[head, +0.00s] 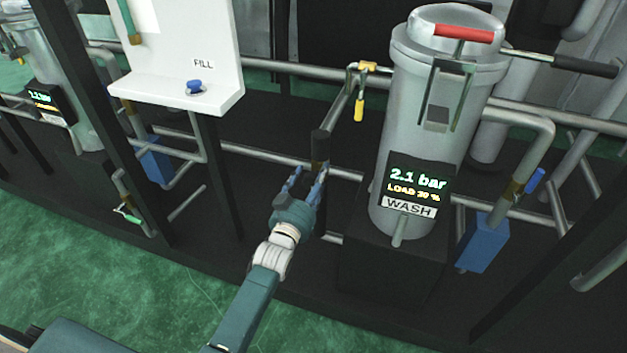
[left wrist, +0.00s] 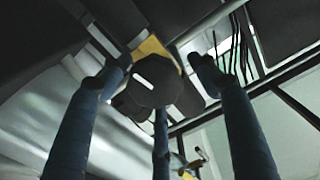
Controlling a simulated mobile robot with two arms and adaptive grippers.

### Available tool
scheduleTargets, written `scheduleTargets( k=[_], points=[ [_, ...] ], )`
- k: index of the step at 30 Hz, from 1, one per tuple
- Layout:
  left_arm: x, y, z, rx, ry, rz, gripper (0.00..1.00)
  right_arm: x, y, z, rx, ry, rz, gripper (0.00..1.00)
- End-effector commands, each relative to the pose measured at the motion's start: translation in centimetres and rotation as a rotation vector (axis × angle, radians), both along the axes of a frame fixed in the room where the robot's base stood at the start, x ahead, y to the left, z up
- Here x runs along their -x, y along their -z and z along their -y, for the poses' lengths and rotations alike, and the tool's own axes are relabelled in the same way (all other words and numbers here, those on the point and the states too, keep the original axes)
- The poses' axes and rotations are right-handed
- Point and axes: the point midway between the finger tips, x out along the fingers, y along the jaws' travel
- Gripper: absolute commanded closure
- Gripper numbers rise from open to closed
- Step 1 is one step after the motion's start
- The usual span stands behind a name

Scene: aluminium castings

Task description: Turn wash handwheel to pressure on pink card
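The wash vessel (head: 432,120) is a grey cylinder with a red-handled lid. Its display (head: 418,180) reads 2.1 bar, with a yellow load line and a WASH label beneath. A dark knob-like part (head: 320,146), apparently the wash handwheel, sits on the pipework left of the vessel. My left gripper (head: 305,176) is just below it with its fingers spread. In the left wrist view a dark round knob (left wrist: 152,82) with a white stripe shows between the spread fingertips; I cannot tell if they touch it. No pink card is visible. My right gripper is not in view.
A white panel (head: 185,45) labelled FILL with a blue knob (head: 195,87) stands to the left. A yellow-handled valve (head: 359,108) hangs above right of my left gripper. A blue box (head: 484,243) is right of the vessel. Green floor (head: 130,270) is open in front.

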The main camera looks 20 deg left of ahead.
Motion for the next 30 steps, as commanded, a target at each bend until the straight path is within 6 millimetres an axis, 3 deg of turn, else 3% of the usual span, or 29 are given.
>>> scheduleTargets(
  k=[11,24,30],
  points=[
    [1.0,0.6,0.0,0.001,0.000,-0.011,0.38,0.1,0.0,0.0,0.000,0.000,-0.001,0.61],
    [9.6,0.6,-0.3,0.000,0.000,-0.010,0.38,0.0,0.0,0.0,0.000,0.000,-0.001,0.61],
    [11.7,0.5,-0.4,0.000,0.000,-0.008,0.38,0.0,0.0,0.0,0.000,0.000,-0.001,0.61]
  ],
)
